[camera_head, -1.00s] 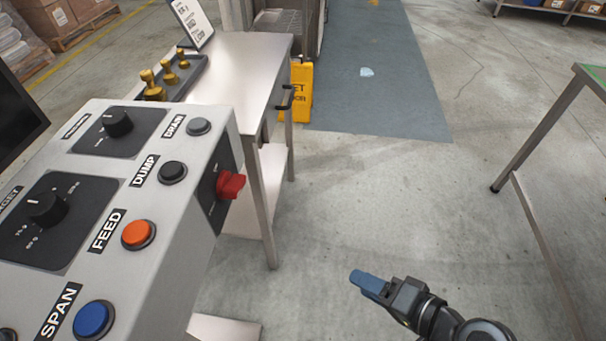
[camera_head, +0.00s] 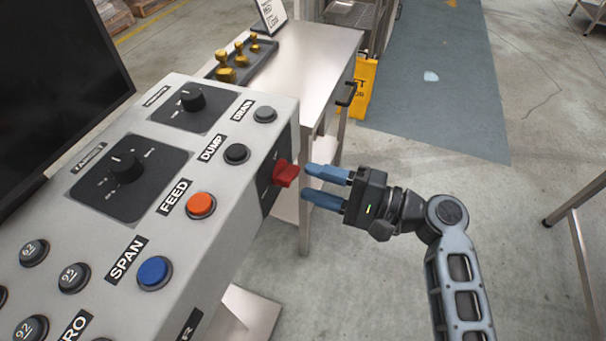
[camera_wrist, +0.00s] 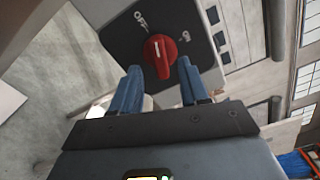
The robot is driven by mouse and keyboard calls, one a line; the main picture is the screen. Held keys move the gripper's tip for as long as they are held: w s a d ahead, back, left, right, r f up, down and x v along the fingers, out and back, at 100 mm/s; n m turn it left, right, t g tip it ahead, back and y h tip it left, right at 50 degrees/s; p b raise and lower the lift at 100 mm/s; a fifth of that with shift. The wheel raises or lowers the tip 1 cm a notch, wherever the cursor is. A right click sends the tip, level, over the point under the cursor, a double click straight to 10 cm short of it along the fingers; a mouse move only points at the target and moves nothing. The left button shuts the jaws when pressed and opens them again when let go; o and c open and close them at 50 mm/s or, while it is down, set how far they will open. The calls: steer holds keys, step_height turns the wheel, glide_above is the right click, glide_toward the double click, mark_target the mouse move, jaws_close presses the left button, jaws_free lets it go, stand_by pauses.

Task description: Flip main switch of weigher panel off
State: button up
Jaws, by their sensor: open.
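The red main switch (camera_head: 285,173) sits on a black plate (camera_head: 268,186) on the right side face of the grey weigher panel (camera_head: 225,250). In the wrist view the red rotary knob (camera_wrist: 160,56) shows a white pointer line and the labels OFF and ON at its upper left and right. My gripper (camera_head: 314,186) is open, with its blue fingertips just right of the switch and pointing at it. In the wrist view the fingertips (camera_wrist: 159,75) lie on either side below the knob. They appear apart from it, and nothing is between them.
The panel top carries an orange FEED button (camera_head: 201,205), a blue SPAN button (camera_head: 154,272) and black dials. Behind it, a steel table (camera_head: 315,55) holds brass weights (camera_head: 226,70). A yellow floor sign (camera_head: 366,85) stands beyond.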

mark_target(295, 178)
steer(key=shift+x, duration=1.55)
jaws_close()
